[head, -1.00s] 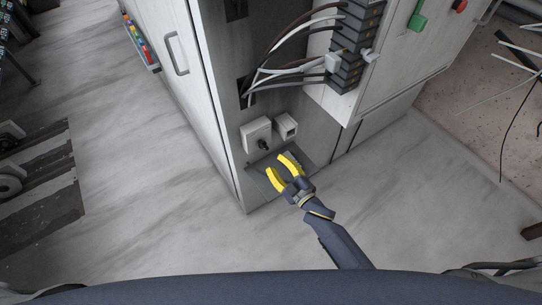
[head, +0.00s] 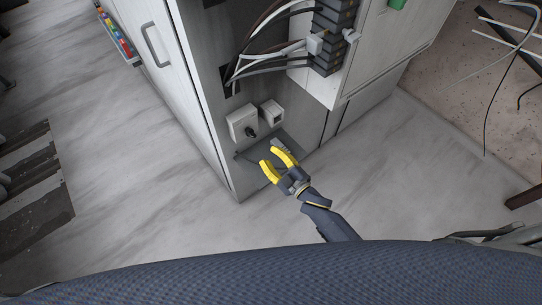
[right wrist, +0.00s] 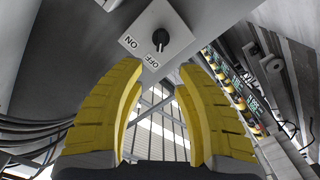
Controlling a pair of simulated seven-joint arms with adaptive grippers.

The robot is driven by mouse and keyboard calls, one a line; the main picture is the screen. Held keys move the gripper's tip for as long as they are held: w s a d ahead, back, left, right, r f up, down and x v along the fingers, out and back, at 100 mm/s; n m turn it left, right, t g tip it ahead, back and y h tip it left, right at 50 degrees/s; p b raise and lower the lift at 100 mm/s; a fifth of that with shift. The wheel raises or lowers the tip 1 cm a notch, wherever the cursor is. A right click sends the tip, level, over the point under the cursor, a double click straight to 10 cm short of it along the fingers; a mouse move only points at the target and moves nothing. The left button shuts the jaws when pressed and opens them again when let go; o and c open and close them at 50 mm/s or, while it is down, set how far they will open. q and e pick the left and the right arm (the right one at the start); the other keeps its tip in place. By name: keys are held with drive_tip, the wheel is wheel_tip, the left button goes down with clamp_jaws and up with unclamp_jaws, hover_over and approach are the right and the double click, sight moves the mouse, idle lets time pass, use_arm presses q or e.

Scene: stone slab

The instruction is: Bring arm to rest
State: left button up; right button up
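My right gripper (head: 277,164) has yellow fingers and reaches toward the foot of a grey cabinet in the head view. Its fingers are apart with nothing between them. In the right wrist view the same gripper (right wrist: 158,85) shows open and empty. A switch box with a black rotary knob (head: 243,124) sits on the cabinet just beyond the fingertips, apart from them. In the right wrist view the knob (right wrist: 160,38) stands between the printed words ON and OFF, its pointer hard to read. My left gripper is outside the head view.
The tall cabinet (head: 185,90) has a white door with a handle and an open bay with loose cables (head: 262,58). A small white box (head: 271,113) is beside the switch. Rods and cables lie at the right.

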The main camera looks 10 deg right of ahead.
drive_tip(key=s+d+f+m+g+h, duration=0.2)
drive_tip(key=s+d+f, duration=0.2)
drive_tip(key=f, duration=0.6)
drive_tip(key=s+d+f+m+g+h, duration=0.25)
drive_tip(key=d+f, duration=0.25)
drive_tip(key=f, duration=0.5)
drive_tip(key=s+d+f+m+g+h, duration=0.1)
drive_tip(key=s+d+f+m+h, duration=0.2)
drive_tip(key=f, duration=0.7)
drive_tip(key=s+d+f+m+g, duration=0.1)
drive_tip(key=s+f, duration=0.4)
drive_tip(key=s, duration=0.7)
drive_tip(key=s+d+f+m+g+h, duration=0.1)
drive_tip(key=s+d+f+g, duration=0.3)
drive_tip(key=s, duration=0.9)
drive_tip(key=s+d+f+m+g+h, duration=0.1)
drive_tip(key=s+d+f+g, duration=0.2)
drive_tip(key=s+f, duration=0.5)
drive_tip(key=s, duration=0.5)
drive_tip(key=shift+f, duration=0.2)
